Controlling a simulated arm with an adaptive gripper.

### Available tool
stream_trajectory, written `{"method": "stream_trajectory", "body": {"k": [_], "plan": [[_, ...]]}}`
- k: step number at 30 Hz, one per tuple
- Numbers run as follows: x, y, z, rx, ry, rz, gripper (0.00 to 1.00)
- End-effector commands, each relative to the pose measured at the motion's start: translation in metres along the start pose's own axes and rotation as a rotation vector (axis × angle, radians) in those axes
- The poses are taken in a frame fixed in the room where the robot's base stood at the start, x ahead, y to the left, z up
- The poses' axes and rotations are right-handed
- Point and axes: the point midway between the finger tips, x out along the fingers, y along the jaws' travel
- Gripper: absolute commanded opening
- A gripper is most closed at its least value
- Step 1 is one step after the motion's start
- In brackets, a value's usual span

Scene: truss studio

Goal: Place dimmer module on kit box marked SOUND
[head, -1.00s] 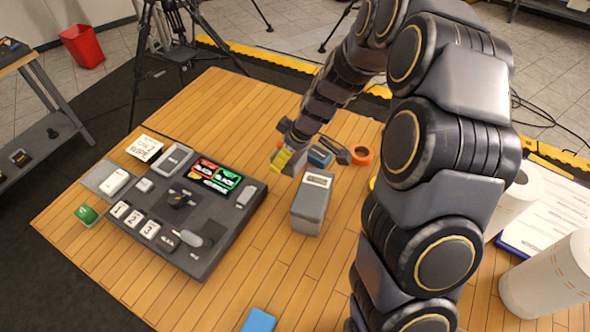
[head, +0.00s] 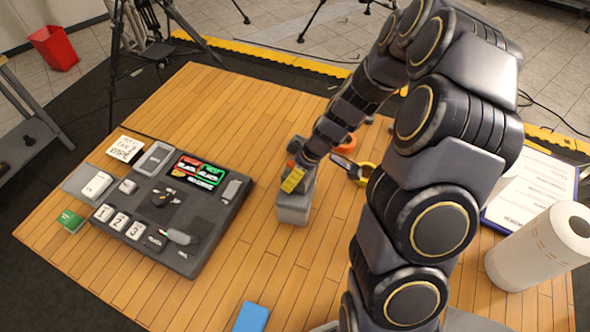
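A grey box (head: 294,212) stands on the wooden table, right of the dark board. Its label is now hidden by my arm, so I cannot read a SOUND marking. My gripper (head: 293,182) is at the top of this box and overlaps it in the head view; I cannot tell if it touches. A yellow piece shows at its end; I cannot tell whether this is part of the gripper or a held object. The finger opening is hidden. I cannot single out the dimmer module with certainty.
A dark board (head: 208,253) with white numbered blocks and coloured cards lies left. An orange roll (head: 346,144) and a yellow roll (head: 366,173) lie behind the arm. A blue block (head: 252,317) is at the front. Bare table lies between board and box.

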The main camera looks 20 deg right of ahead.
Motion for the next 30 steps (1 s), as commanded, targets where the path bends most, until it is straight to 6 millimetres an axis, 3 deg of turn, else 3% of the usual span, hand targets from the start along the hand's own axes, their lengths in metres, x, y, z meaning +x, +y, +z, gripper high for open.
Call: {"method": "stream_trajectory", "body": {"k": [8,9,11,23,30], "plan": [[0.002,0.001,0.001,-0.001,0.001,0.002,0.31],[0.002,0.001,0.001,-0.001,0.001,0.003,0.77],[0.002,0.001,0.0,-0.001,0.001,0.003,0.99],[-0.002,0.001,-0.001,0.0,0.001,0.004,0.99],[-0.04,0.002,-0.001,0.0,0.003,0.008,0.99]]}}
